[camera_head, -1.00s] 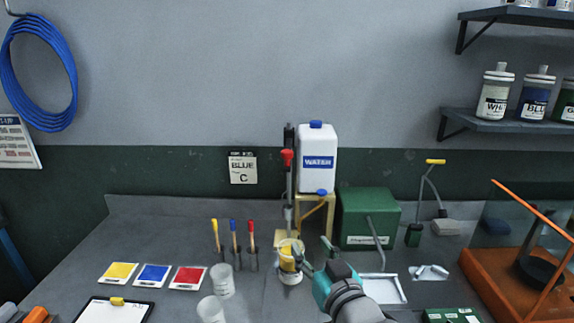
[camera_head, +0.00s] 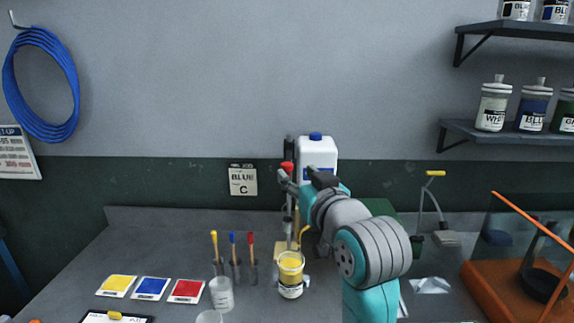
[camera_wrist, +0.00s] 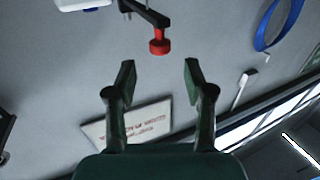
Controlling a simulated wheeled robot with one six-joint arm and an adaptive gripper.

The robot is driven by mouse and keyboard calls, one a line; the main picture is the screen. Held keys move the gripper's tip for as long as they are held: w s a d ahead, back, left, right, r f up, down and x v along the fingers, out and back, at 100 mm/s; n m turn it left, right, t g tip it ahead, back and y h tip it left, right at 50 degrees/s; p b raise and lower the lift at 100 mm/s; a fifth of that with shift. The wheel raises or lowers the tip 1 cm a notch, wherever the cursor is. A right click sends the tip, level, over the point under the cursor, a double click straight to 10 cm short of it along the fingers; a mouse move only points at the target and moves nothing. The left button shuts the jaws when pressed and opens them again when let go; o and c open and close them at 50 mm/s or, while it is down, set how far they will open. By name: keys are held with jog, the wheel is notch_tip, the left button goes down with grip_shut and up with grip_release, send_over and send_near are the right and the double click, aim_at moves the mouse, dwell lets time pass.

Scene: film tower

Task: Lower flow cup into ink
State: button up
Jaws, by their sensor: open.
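A jar of yellow ink (camera_head: 290,274) stands upright on the bench at the foot of a dark upright stand. The stand has a red knob (camera_head: 288,166) at its top. My gripper (camera_head: 303,182) is raised high above the jar, close to the knob. In the wrist view my gripper (camera_wrist: 158,72) is open and empty, and the red knob (camera_wrist: 159,46) on a dark arm shows just beyond the gap between the fingertips. I cannot clearly make out a flow cup; my arm hides part of the bench behind the jar.
A white water tank (camera_head: 318,152) stands just behind my gripper. Upright tools with coloured handles (camera_head: 233,255) and a clear cup (camera_head: 221,294) are left of the jar. Colour cards (camera_head: 150,288) lie farther left. An orange-framed station (camera_head: 520,280) is at right.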

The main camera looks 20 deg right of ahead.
aim_at(289, 167)
jog(key=w, duration=0.6)
jog(key=shift+w+a, duration=0.3)
jog(key=shift+a, duration=0.05)
grip_shut()
